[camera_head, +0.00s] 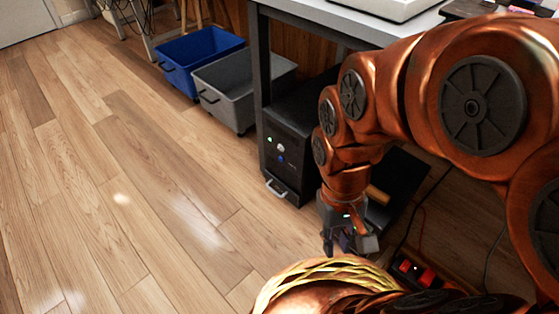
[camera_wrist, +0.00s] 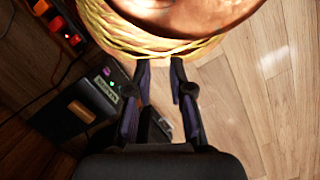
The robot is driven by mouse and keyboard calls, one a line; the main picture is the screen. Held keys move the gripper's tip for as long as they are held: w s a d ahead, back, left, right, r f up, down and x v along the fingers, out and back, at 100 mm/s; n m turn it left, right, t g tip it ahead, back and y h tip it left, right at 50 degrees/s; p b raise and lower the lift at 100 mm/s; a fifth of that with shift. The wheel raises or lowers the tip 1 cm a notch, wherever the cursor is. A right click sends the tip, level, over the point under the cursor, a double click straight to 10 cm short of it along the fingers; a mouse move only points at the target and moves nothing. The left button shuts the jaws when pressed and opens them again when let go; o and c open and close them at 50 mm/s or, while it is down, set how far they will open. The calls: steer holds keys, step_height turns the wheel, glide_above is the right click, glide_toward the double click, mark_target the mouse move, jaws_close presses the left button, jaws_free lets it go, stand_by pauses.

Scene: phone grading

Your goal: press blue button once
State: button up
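A black computer tower (camera_head: 292,125) stands on the floor under the table. Its front panel carries a few small round buttons or lights. A small blue button (camera_head: 280,160) sits below a pale round one (camera_head: 281,148), and a greenish light (camera_head: 269,140) is to the upper left. My gripper (camera_head: 345,248) points down, to the right of and nearer than the tower front, apart from it. In the wrist view my gripper (camera_wrist: 161,62) has its two fingers spread with nothing held between them. The blue button cannot be made out in the wrist view.
A blue bin (camera_head: 200,60) and a grey bin (camera_head: 238,90) stand left of the table leg (camera_head: 262,70). A power strip with red switches (camera_head: 416,270) and cables lie at lower right. The wooden floor (camera_head: 130,180) left of the tower is clear.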

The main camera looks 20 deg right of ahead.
jaws_close()
stand_by(1.1)
